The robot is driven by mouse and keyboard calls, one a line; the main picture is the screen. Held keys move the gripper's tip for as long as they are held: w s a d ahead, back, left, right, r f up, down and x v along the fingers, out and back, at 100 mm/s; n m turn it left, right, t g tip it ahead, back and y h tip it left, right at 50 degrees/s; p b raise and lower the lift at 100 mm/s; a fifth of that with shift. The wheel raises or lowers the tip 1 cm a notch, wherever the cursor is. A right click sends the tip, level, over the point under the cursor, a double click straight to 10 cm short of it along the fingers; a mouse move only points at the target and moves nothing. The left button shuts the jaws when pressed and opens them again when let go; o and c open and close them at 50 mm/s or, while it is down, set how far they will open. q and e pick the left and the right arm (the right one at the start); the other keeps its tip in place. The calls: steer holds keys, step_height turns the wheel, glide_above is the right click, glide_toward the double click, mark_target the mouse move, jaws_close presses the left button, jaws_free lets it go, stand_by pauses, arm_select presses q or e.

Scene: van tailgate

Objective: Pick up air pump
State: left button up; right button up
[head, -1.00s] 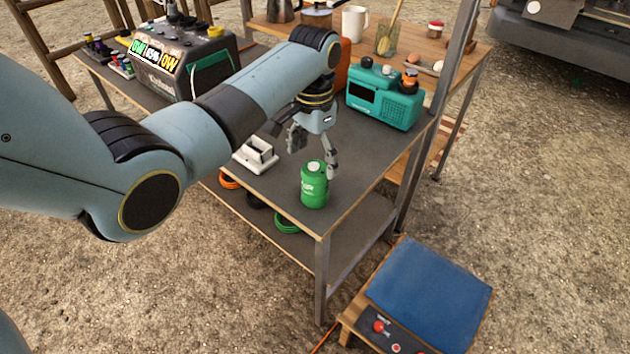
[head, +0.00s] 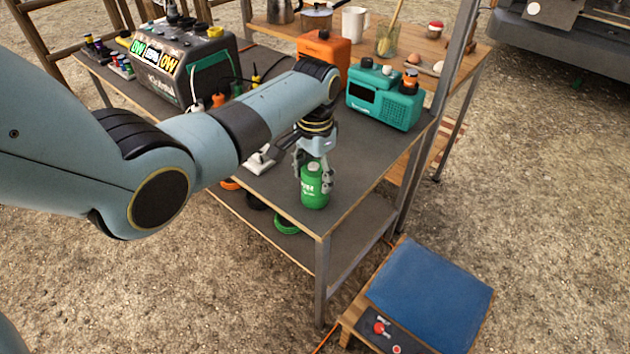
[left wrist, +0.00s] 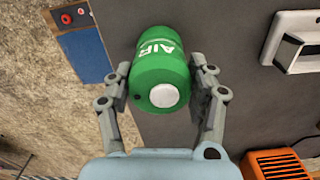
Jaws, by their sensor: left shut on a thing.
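The air pump (head: 314,190) is a small green cylinder with white lettering, standing on the grey table top near its front corner. In the left wrist view the air pump (left wrist: 160,70) shows its white round cap and the word "AIR". My left gripper (head: 314,178) is over it from above, with its fingers shut on its sides. In the left wrist view the fingers of my left gripper (left wrist: 163,85) touch it on both sides. My right gripper is not in view.
A teal device (head: 385,96) and an orange box (head: 324,50) stand farther back on the table. A white holder (head: 258,160) is left of the pump, partly behind my arm. A blue-topped box (head: 432,290) is on the ground at front right.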

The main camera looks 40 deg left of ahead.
arm_select(q)
steer(key=c, duration=0.6)
steer(key=shift+r, duration=0.15)
steer(key=shift+r, duration=0.2)
step_height(320, 180, up, 4)
steer(key=shift+w+f, duration=0.1)
steer(key=shift+w, duration=0.05)
steer(key=w+d+r+b, duration=0.2)
steer(key=w+d+r, duration=0.4)
steer(key=w, duration=0.3)
steer(key=shift+w+r+b, duration=0.3)
steer(key=shift+w+b, duration=0.05)
